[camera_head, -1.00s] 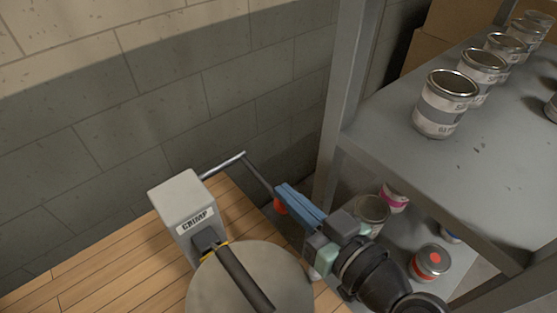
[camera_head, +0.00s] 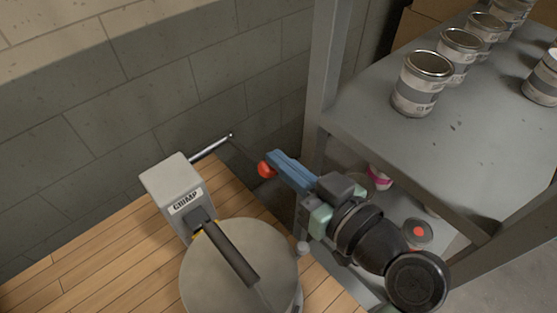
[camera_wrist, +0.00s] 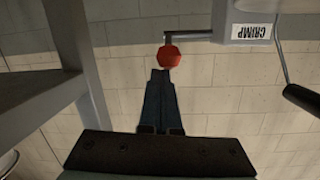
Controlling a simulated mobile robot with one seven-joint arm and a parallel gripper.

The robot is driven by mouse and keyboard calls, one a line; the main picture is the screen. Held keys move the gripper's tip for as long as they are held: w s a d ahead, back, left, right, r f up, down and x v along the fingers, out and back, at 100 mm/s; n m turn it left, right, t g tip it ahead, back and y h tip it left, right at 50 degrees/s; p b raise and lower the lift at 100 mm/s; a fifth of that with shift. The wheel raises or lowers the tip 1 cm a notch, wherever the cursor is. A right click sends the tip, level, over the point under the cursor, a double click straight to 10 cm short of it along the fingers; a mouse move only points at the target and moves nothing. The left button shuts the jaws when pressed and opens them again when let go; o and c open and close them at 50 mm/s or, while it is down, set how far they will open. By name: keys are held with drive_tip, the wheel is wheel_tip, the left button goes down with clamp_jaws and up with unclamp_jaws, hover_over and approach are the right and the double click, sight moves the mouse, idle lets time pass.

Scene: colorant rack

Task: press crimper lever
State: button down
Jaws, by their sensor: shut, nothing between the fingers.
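The crimper is a grey box (camera_head: 172,185) labelled CRIMP, on the wooden bench; its label side also shows in the wrist view (camera_wrist: 256,22). A metal rod (camera_head: 211,147) runs from its back to a thin dark lever arm ending in a red knob (camera_head: 266,170). My gripper (camera_head: 271,157) is shut and empty, its blue fingertips right beside the knob. In the wrist view the red knob (camera_wrist: 168,57) lies just past my fingertips (camera_wrist: 159,73). I cannot tell whether they touch.
A round grey can lid (camera_head: 235,270) and a dark handle (camera_head: 231,253) lie in front of the crimper. A grey metal shelf (camera_head: 470,140) with several cans (camera_head: 421,85) stands close on the right. A block wall (camera_head: 130,90) is behind.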

drive_tip(key=f+b+v, duration=0.1)
drive_tip(key=v, duration=0.6)
drive_tip(key=shift+s+r, duration=0.2)
drive_tip(key=shift+s, duration=0.05)
idle(0.6)
